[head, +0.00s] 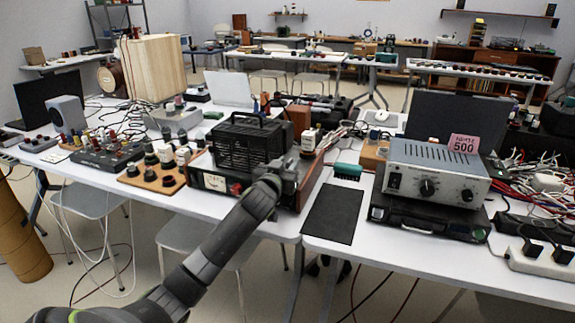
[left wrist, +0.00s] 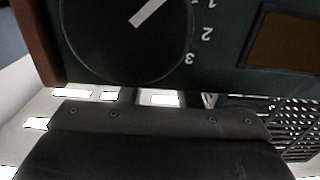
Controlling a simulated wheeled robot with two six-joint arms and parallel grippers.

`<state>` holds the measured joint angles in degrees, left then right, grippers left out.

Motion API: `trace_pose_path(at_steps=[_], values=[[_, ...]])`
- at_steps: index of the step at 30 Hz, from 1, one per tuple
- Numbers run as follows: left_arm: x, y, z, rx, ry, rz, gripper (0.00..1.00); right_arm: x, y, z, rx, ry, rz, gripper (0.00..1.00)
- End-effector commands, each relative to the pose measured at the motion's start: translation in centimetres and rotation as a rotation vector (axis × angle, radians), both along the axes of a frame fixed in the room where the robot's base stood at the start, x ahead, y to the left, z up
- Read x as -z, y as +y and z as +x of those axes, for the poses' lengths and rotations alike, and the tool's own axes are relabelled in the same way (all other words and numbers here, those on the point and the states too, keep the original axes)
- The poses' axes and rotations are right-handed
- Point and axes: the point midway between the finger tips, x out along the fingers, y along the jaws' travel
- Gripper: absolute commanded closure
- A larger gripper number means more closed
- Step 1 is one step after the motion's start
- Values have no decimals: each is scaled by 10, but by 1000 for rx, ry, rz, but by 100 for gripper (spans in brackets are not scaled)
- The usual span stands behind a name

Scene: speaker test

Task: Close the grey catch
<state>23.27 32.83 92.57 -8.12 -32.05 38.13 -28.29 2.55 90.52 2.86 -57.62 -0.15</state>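I cannot make out a grey catch in either view. In the head view my left gripper (head: 270,184) is at the front of a dark instrument with wooden sides (head: 307,168), at its right part. The arm and gripper hide part of that front. The fingertips are too small and dark to tell open from shut. In the left wrist view a large black knob (left wrist: 120,40) with a white pointer line fills the upper left, close to the camera, with numbers beside it. A dark riveted shape fills the bottom; no fingers can be told apart there. My right gripper is not in view.
A black ventilated box with a handle (head: 250,143) stands behind the gripper. A black mat (head: 333,213) lies to the right, beside a grey amplifier (head: 437,171) with a pink "500" tag. Knobs on a wooden board (head: 150,180) stand to the left. The front table strip (head: 400,258) is clear.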

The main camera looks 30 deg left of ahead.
Motion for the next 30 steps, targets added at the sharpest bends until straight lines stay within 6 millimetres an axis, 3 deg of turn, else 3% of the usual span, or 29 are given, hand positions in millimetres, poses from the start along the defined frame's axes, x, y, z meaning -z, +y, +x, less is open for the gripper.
trace_pose_path(at_steps=[12,20,30], values=[[0,2,7,0,0,0,69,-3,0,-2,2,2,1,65],[0,1,7,0,0,0,100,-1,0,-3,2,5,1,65],[1,1,7,-14,1,0,100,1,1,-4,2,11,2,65]])
